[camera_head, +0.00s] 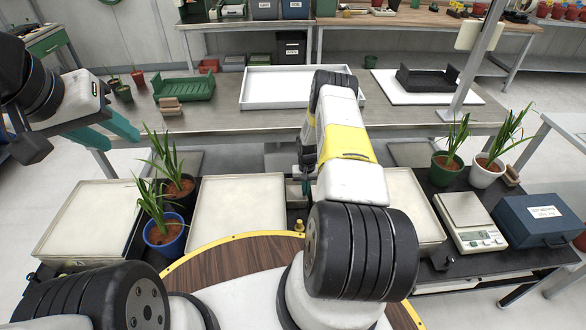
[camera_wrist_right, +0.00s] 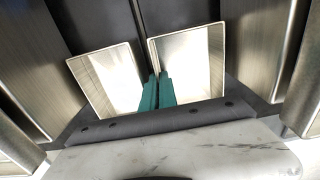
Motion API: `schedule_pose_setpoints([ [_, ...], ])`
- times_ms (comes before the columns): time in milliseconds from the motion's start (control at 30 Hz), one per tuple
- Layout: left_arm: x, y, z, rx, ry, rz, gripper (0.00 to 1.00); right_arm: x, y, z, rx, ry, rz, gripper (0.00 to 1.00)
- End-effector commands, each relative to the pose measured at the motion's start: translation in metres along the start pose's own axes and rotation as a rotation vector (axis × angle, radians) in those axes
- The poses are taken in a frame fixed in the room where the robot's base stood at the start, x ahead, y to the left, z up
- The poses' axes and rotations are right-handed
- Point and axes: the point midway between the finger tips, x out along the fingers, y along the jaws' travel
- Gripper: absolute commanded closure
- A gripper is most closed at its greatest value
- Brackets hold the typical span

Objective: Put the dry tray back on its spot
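Several shallow pale trays sit on the dark low bench: a left tray (camera_head: 88,222), a middle tray (camera_head: 238,222) and a right tray (camera_head: 408,195) partly behind my right arm. No label shows which is the dry one. Another white tray (camera_head: 268,88) lies on the far grey table. My right gripper (camera_head: 306,190) points down by the middle tray's right edge; in the right wrist view its teal fingers (camera_wrist_right: 157,92) are together, between two small square pale containers (camera_wrist_right: 108,80), with nothing visible gripped. My left gripper (camera_head: 112,134) is open and empty, above the left tray's far side.
Potted plants stand between the left and middle trays (camera_head: 165,232) and at right (camera_head: 447,165). A scale (camera_head: 468,220) and a blue box (camera_head: 538,222) are at right. The far table holds a green rack (camera_head: 184,88) and a black rack (camera_head: 427,78) on a white board.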

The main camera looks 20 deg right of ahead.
Motion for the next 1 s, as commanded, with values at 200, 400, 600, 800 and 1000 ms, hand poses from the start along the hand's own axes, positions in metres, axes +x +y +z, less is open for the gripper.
schedule_pose_setpoints([
  [200, 0.000, 0.000, 0.000, 0.000, 0.000, 0.000, 0.64, 0.000, 0.000, -0.001, 0.000, 0.002, 0.000, 1.00],
  [400, 0.000, 0.000, 0.000, 0.000, 0.000, 0.000, 0.64, 0.003, 0.000, -0.001, 0.000, 0.001, 0.000, 0.88],
  [600, 0.000, 0.000, 0.000, 0.000, 0.000, 0.000, 0.64, 0.003, 0.000, -0.001, 0.000, 0.001, 0.001, 0.88],
  [800, 0.000, 0.000, 0.000, 0.000, 0.000, 0.000, 0.64, -0.008, 0.000, -0.002, 0.000, 0.003, 0.001, 0.88],
  [1000, 0.000, 0.000, 0.000, 0.000, 0.000, 0.000, 0.64, -0.048, 0.001, -0.002, 0.000, 0.004, 0.001, 0.88],
])
